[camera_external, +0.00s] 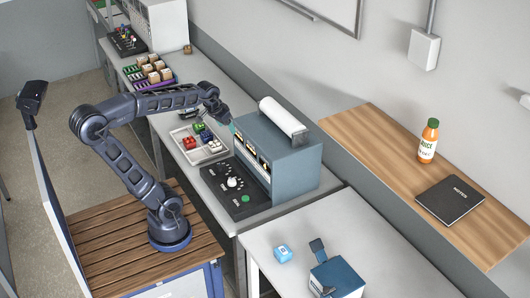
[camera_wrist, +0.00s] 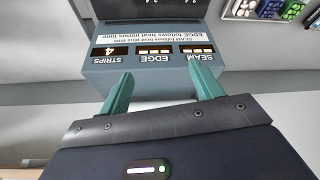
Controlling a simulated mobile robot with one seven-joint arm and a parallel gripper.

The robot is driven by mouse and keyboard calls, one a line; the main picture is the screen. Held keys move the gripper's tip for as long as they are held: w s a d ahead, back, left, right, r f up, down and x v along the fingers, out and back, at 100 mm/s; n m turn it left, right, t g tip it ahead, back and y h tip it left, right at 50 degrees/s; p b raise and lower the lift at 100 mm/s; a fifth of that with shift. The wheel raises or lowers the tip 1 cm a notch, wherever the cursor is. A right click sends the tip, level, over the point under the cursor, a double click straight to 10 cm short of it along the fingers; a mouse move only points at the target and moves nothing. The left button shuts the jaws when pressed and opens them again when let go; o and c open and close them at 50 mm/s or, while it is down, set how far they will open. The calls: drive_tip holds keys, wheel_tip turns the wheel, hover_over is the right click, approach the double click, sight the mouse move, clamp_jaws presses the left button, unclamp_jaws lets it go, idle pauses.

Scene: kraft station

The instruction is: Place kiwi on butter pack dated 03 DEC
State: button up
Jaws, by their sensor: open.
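I cannot make out a kiwi or any butter pack with a readable date in either view. My gripper (camera_external: 231,125) is at the left face of the blue-grey machine (camera_external: 285,150). In the wrist view its two teal fingers (camera_wrist: 162,90) are spread apart with nothing between them. They point at the machine front (camera_wrist: 150,72), which shows upside-down labels SEAM, EDGE and STRIPS, the last with a 4. Whether the fingers touch the machine I cannot tell.
A white tray (camera_external: 188,158) with red, green and blue pieces lies beside the machine. A black panel (camera_external: 222,178) with a knob and green button sits before it. Farther back is a rack of tan-topped packs (camera_external: 152,70).

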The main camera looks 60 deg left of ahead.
drive_tip(key=s+d+f+m, duration=0.2)
drive_tip(key=s+d+f, duration=0.2)
drive_tip(key=s+d, duration=0.3)
drive_tip(key=s, duration=0.3)
drive_tip(key=shift+s+d+m+h, duration=0.15)
drive_tip(key=shift+d+m+h, duration=0.15)
drive_tip(key=shift+m+h, duration=0.1)
